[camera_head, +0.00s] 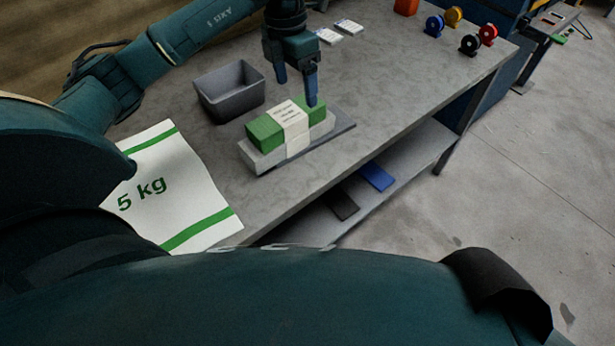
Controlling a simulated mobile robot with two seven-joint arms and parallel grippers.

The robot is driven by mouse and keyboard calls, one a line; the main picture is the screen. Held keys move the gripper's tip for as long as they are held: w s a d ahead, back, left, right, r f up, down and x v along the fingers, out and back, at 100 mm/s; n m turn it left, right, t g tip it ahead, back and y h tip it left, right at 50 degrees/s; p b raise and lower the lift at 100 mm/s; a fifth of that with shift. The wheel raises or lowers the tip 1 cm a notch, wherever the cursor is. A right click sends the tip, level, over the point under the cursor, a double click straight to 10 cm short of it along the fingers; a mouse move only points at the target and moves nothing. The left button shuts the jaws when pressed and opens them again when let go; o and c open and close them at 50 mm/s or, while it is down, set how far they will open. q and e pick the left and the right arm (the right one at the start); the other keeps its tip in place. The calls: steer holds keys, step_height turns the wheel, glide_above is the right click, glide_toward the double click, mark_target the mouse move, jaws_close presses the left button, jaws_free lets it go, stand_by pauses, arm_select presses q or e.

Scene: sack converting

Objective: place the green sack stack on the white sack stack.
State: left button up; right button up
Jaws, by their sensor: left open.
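The green sack stack (264,134) has a pale paper band with print around its middle. It lies on top of the white sack stack (262,159), roughly lined up with it. The white stack rests on a flat grey board (338,131) on the table. My left gripper (297,90) points down just above and behind the green stack, with its two fingers apart. One fingertip is close to the stack's right end; whether it touches I cannot tell. My right gripper is not in view.
A grey open bin (230,91) stands left of the stacks on the grey table (390,85). A large white sack marked 5 kg (168,188) lies at the near left. Several coloured rolls, including a blue one (434,26), stand at the far right. A lower shelf (405,155) holds flat pieces.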

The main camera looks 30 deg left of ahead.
arm_select(q)
steer(key=s+d+f+m+g+h, duration=0.1)
steer(key=s+d+f+h, duration=0.15)
steer(key=d, duration=0.45)
steer(key=s+d+f+h, duration=0.2)
steer(key=d+f+h, duration=0.1)
steer(key=d, duration=0.3)
steer(key=s+d+r+n+t+h, duration=0.2)
steer(key=d+r+n+t+h, duration=0.15)
steer(key=d+n+h, duration=0.3)
steer(key=s+d+r+n+t+h, duration=0.2)
steer(key=d+n+t+h, duration=0.2)
steer(key=d+n+h, duration=0.25)
steer(key=s+a+f+n+t+y, duration=0.2)
steer(key=a+f+n+t+y, duration=0.4)
steer(key=n, duration=0.5)
steer(key=s+a+f+n+t+y, duration=0.15)
steer(key=a+f+n+y, duration=0.35)
steer(key=f+n+y, duration=0.5)
steer(key=s+f+n+g, duration=0.3)
steer(key=s+f+n, duration=0.1)
steer(key=s+f, duration=0.2)
steer(key=shift+s+a+n, duration=0.4)
steer(key=shift+s+a, duration=0.05)
